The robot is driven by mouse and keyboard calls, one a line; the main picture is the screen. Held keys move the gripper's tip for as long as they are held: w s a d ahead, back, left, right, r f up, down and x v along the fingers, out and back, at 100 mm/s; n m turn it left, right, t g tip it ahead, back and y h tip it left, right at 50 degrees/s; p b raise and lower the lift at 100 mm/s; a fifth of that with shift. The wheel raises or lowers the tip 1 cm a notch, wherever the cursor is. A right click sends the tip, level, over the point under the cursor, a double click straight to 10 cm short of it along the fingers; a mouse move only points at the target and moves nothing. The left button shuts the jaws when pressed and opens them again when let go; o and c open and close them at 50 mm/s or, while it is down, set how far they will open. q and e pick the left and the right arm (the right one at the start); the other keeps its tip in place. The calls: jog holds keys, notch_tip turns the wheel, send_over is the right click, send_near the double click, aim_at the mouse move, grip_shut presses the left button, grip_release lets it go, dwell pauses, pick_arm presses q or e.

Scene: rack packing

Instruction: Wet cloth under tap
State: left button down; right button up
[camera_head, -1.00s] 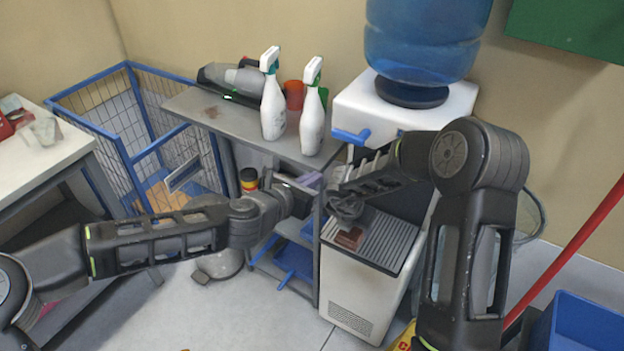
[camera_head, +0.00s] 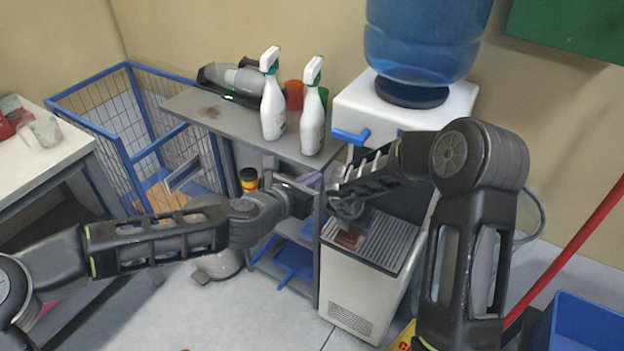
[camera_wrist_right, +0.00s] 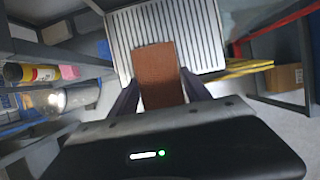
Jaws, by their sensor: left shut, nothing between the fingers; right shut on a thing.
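A brown cloth (camera_wrist_right: 158,65) is held between the fingers of my right gripper (camera_wrist_right: 160,88) in the right wrist view. In the head view the cloth (camera_head: 349,239) shows just below my right gripper (camera_head: 347,212), over the grey ribbed drip tray (camera_head: 388,240) of the water dispenser. I cannot tell whether the cloth touches the tray. The dispenser's blue tap lever (camera_head: 351,136) is above and behind the right gripper. My left gripper (camera_head: 312,197) is shut and empty, left of the right gripper, in front of the shelf unit.
A blue water bottle (camera_head: 425,40) tops the dispenser. Two white spray bottles (camera_head: 272,95) stand on the grey shelf unit (camera_head: 225,117) beside it. A blue wire cage (camera_head: 130,130) is at left. A blue bin (camera_head: 585,325) and red pole (camera_head: 570,250) are at right.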

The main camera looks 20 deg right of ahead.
aim_at(343, 234)
dwell(0.3)
jog(key=a+r, duration=0.1)
jog(key=s+a+r+p, duration=0.1)
jog(key=a, duration=0.1)
jog(key=a+r+p, duration=0.1)
jog(key=shift+s+a+r, duration=0.2)
jog(key=shift+s+r, duration=0.05)
jog(key=shift+r, duration=0.1)
jog(key=shift+s+a+r, duration=0.15)
jog(key=shift+a+r, duration=0.05)
jog(key=shift+a, duration=0.2)
jog(key=shift+f, duration=0.1)
jog(key=shift+w+d+f, duration=0.2)
jog(key=shift+d+f, duration=0.25)
jog(key=d+f+b, duration=0.1)
jog(key=w+d+f+b, duration=0.1)
jog(key=d, duration=0.1)
jog(key=shift+w+d+f, duration=0.1)
jog(key=shift+d+f, duration=0.05)
jog(key=shift+f, duration=0.2)
jog(key=shift+w+d+f, duration=0.15)
jog(key=shift+d+f, duration=0.05)
jog(key=shift+d, duration=0.25)
